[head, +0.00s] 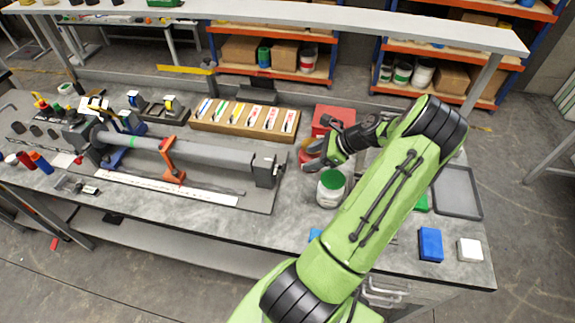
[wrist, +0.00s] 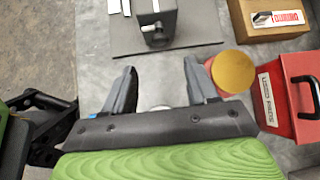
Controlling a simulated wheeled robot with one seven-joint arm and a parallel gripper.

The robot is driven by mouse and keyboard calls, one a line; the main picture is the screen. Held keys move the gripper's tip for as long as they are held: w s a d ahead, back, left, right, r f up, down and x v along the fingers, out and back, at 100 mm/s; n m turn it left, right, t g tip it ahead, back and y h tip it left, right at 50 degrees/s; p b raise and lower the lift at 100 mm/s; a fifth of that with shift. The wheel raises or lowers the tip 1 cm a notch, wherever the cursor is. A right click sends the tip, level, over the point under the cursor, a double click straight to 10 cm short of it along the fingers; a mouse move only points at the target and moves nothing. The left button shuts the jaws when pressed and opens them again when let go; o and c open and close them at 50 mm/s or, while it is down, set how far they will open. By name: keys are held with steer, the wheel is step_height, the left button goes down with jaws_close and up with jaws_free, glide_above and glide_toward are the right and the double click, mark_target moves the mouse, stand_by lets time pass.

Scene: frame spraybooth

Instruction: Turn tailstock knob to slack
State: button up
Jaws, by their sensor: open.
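The tailstock (head: 268,169) is a dark grey block at the right end of the long grey bar on the bench fixture. In the wrist view its end face (wrist: 142,14) is at the top, with a small dark knob (wrist: 156,39) low on it. Whether the knob is tight or slack cannot be told. My gripper (head: 311,156) is to the right of the tailstock, apart from it. In the wrist view my gripper (wrist: 160,72) has its two fingers spread, with the knob ahead of the gap and nothing between the tips.
A red box (wrist: 288,95) with a black handle and a round gold lid (wrist: 233,71) are close to the right finger. A green-lidded white jar (head: 332,190) stands below my gripper in the head view. A wooden card box (head: 244,130) is behind the fixture.

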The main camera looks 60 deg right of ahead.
mark_target(282, 168)
steer(key=x, duration=1)
steer(key=shift+f, duration=0.25)
steer(key=shift+w, duration=0.15)
steer(key=c, duration=1)
steer(key=shift+c, duration=0.2)
